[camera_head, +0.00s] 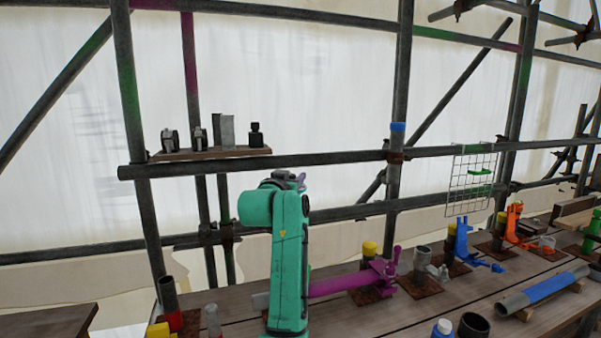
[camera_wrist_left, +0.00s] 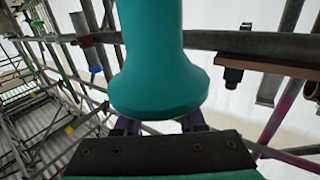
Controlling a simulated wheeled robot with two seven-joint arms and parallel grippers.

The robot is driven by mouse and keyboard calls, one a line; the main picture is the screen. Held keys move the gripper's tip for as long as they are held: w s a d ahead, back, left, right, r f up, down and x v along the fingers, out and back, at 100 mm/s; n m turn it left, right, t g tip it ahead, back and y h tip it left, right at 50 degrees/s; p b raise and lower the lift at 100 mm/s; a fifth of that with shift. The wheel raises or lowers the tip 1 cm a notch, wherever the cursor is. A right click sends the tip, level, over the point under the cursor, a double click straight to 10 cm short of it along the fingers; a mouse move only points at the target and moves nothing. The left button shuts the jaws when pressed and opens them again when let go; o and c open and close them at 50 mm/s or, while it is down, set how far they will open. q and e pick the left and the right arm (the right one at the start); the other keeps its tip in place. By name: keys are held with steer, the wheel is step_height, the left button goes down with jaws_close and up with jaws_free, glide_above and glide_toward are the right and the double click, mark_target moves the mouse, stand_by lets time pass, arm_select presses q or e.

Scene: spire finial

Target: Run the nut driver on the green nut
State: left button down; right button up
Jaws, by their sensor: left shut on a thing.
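My left gripper (camera_head: 288,178) is at the top of my teal arm, in front of the sheeting and below the pipe rail. The arm hides most of it. In the left wrist view, the gripper (camera_wrist_left: 158,125) has dark purple fingers partly hidden behind a large teal flared shape. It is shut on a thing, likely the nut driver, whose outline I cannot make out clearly. A green piece (camera_head: 480,171) is on the wire grid, and a green fitting (camera_head: 592,230) stands at the right edge. I cannot tell which carries the green nut. My right gripper is not in view.
A small shelf (camera_head: 212,153) with several dark and grey parts is on the rail at left. A blue-banded post (camera_head: 397,140) rises right of my arm. The bench (camera_head: 420,312) holds magenta, blue and orange fittings and a blue-banded pipe (camera_head: 545,288).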

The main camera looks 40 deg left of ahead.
arm_select(q)
steer(key=shift+w+a+r, duration=0.15)
steer(key=shift+w+r, duration=0.05)
steer(key=shift+w, duration=0.1)
steer(key=shift+s+d+r, duration=0.2)
steer(key=shift+s+r, duration=0.1)
steer(key=shift+s, duration=0.15)
step_height(320, 180, down, 2)
steer(key=shift+w+f+b, duration=0.15)
steer(key=shift+b, duration=0.5)
step_height(320, 180, down, 3)
steer(key=shift+r+b, duration=0.1)
steer(key=shift+b, duration=0.9)
steer(key=shift+f+b, duration=2.05)
steer(key=shift+f, duration=1.25)
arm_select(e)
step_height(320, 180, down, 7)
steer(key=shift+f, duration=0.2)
arm_select(q)
steer(key=shift+s+d+f, duration=0.15)
steer(key=shift+s+f, duration=0.05)
steer(key=shift+f, duration=0.3)
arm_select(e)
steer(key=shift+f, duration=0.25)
